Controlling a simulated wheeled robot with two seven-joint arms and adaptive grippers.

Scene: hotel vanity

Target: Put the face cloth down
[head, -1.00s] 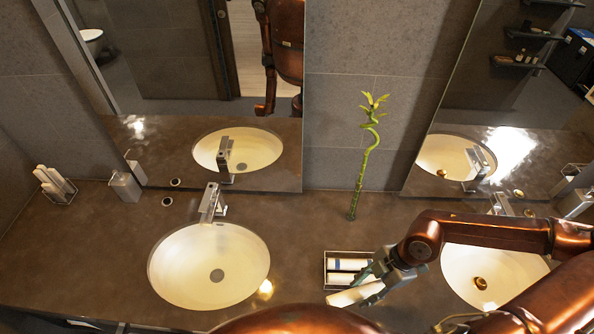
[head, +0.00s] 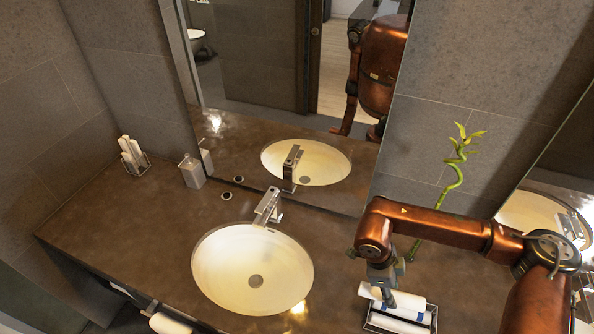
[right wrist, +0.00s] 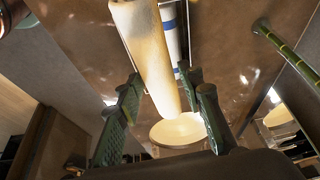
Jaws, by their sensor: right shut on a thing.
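My right gripper (head: 384,290) is shut on a white rolled face cloth (head: 405,299), at the lower right of the head view. The roll is above or at a wire-edged tray (head: 434,318); whether it touches cannot be told. In the right wrist view the face cloth (right wrist: 148,55) runs lengthwise between the fingers (right wrist: 163,105). Behind it shows another white roll with a blue band (right wrist: 170,28), which in the head view lies in the tray (head: 396,325). My left gripper is not in view.
A round basin (head: 230,265) with a tap (head: 268,205) is left of the tray. A green bamboo stalk (head: 450,190) stands behind my right arm. A soap dispenser (head: 192,172) and a holder with white rolls (head: 133,155) stand at the back left. The counter between is clear.

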